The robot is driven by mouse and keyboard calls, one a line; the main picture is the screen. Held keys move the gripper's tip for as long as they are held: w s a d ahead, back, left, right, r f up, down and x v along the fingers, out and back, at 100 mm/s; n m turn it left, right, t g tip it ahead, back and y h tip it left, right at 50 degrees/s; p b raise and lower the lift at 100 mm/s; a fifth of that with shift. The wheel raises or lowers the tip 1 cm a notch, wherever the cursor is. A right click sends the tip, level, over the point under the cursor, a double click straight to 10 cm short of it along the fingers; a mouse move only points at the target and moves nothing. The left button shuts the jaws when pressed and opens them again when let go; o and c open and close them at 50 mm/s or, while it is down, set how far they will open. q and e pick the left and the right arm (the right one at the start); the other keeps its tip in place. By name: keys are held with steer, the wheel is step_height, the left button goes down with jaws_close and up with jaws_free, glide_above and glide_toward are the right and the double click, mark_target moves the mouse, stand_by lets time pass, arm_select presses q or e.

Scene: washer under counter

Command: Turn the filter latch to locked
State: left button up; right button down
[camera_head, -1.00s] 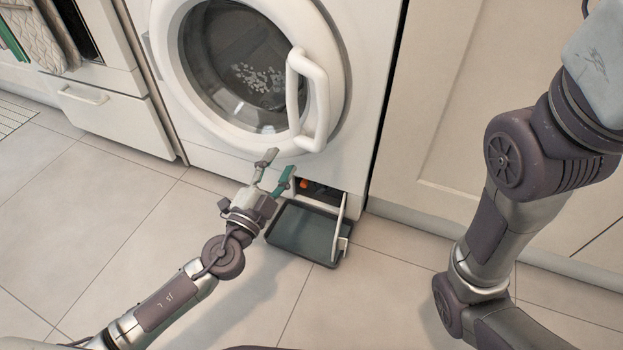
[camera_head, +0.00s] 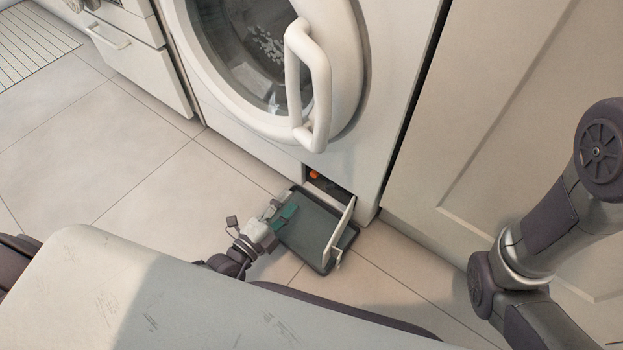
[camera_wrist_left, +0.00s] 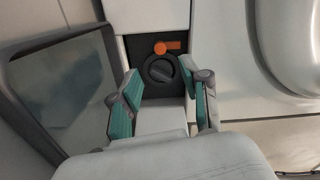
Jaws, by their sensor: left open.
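The orange filter latch (camera_wrist_left: 167,47) shows in the left wrist view, above a round dark filter knob (camera_wrist_left: 163,70) in the dark recess at the washer's bottom. In the head view only a small orange bit of the latch (camera_head: 313,174) shows in the opening. My left gripper (camera_head: 280,211) is low in front of the washer, over the tray's left part. In the left wrist view its open fingers (camera_wrist_left: 163,92) stand either side of the recess, with nothing between them. The latch is beyond the fingertips, apart from them. My right gripper is out of view.
A dark tray (camera_head: 327,262) lies on the floor below the opening. The washer door handle (camera_head: 306,85) juts out above. A cabinet (camera_head: 475,140) stands right; the floor at left is clear.

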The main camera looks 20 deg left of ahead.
mark_target(313, 176)
arm_select(q)
steer(key=b+x, duration=0.2)
steer(key=x, duration=0.6)
steer(key=shift+f, duration=0.15)
steer(key=shift+w+d+b, duration=0.25)
steer(key=shift+w+b, duration=0.05)
steer(key=shift+w, duration=0.35)
jaws_close()
